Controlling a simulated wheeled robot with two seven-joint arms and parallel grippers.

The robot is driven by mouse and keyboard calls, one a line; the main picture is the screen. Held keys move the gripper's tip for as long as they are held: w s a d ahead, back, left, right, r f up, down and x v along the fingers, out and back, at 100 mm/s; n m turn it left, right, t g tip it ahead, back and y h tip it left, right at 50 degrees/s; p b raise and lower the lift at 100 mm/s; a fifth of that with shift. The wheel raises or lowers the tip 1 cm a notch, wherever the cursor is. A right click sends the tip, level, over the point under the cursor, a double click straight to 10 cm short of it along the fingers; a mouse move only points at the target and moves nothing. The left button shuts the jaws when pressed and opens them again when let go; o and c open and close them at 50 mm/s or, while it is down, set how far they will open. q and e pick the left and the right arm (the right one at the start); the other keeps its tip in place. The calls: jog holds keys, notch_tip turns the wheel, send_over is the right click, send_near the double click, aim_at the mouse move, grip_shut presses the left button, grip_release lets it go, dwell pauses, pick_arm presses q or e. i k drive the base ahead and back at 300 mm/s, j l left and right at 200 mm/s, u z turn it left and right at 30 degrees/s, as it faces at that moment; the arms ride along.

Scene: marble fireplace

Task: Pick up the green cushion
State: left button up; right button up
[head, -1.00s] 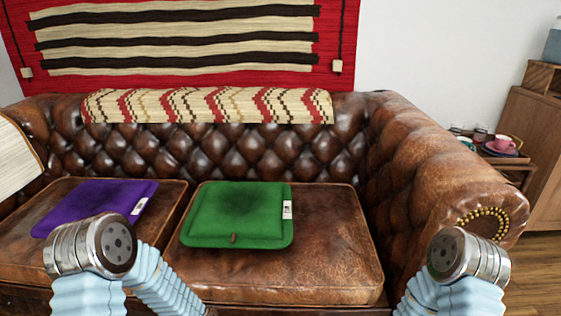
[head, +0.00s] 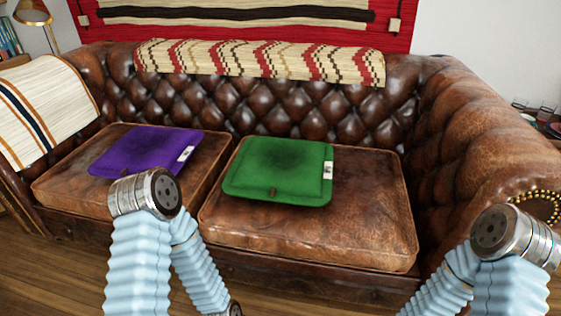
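The green cushion (head: 282,166) lies flat on the right seat of the brown leather sofa (head: 320,232). It has a white tag on its right edge and a small brown tab at its front edge. Nothing covers it. My two arms rise from the bottom of the head view, one at lower left and one at lower right. Both are in front of the sofa and apart from the cushion. Neither gripper shows in the frame.
A purple cushion (head: 140,150) lies on the left seat. A striped throw (head: 45,108) covers the left armrest and a patterned one (head: 262,61) the backrest. The right armrest (head: 490,125) stands high. Wooden floor (head: 85,268) shows in front. Cups stand at far right.

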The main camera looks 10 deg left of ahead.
aim_at(300, 171)
jog(key=k+l, duration=0.1)
jog(key=l, duration=0.45)
jog(key=k+l, duration=0.1)
jog(key=l, duration=0.5)
jog(key=k+l, duration=0.1)
jog(key=l, duration=0.45)
